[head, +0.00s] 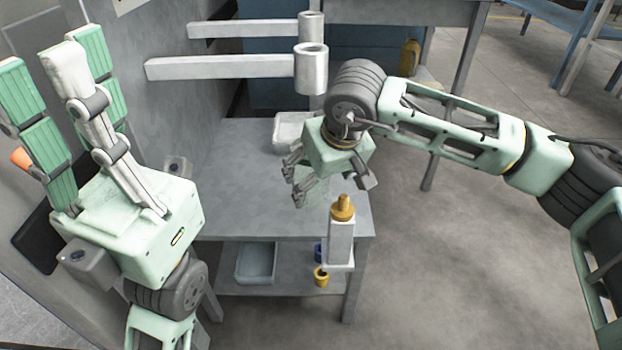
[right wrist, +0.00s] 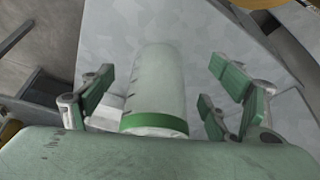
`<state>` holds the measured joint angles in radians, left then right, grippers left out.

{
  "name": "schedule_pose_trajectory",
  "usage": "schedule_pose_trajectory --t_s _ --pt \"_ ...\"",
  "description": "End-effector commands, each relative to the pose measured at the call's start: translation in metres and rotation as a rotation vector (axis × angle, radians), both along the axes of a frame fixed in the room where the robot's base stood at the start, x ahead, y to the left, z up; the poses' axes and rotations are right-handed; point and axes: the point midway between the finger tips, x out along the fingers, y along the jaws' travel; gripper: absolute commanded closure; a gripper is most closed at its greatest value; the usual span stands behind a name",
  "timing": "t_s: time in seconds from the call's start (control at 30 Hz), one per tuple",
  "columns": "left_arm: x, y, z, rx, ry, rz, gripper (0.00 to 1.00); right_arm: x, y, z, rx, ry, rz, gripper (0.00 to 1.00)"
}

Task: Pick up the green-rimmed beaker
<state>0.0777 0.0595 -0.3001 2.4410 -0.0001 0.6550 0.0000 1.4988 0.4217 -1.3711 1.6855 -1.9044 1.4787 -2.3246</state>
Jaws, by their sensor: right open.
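The green-rimmed beaker (right wrist: 158,90) is a pale cylinder with a green band at its near end in the right wrist view. It lies in line between the spread fingers of my right gripper (right wrist: 160,105), with visible gaps on both sides. In the head view the right gripper (head: 299,180) is over the grey table, and a faint see-through part of the beaker (head: 313,193) shows just below it; the rest is hidden. My left gripper (head: 68,105) is raised at the left, fingers apart and empty, away from the beaker.
A yellow-topped dispenser (head: 341,230) stands at the front right edge of the grey table (head: 240,215). A clear tray (head: 290,128) is at the back. Two grey bars with metal cylinders (head: 311,70) jut over the table. A tray (head: 256,264) sits on the lower shelf.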

Motion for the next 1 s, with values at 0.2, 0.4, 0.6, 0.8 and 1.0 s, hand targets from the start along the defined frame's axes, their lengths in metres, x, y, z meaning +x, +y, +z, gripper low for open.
schedule_pose_trajectory --t_s 0.2,0.4,0.6,0.8,1.0 --pt "-0.005 -0.001 0.003 0.001 -0.038 0.001 1.0 0.027 0.013 -0.002 0.003 -0.001 -0.002 0.19" --pt "-0.011 -0.002 0.007 0.004 -0.078 0.003 1.0 0.044 0.02 -0.01 0.0 0.001 -0.001 0.19" --pt "-0.014 -0.003 0.013 0.006 -0.092 0.006 1.0 0.046 0.021 -0.011 0.0 0.0 0.0 0.19" --pt "-0.014 -0.003 0.013 0.007 -0.091 0.005 1.0 0.046 0.021 -0.011 0.0 0.0 0.0 0.22" --pt "-0.014 -0.003 0.013 0.007 -0.091 0.005 1.0 0.046 0.02 -0.011 0.0 0.0 -0.001 0.4"
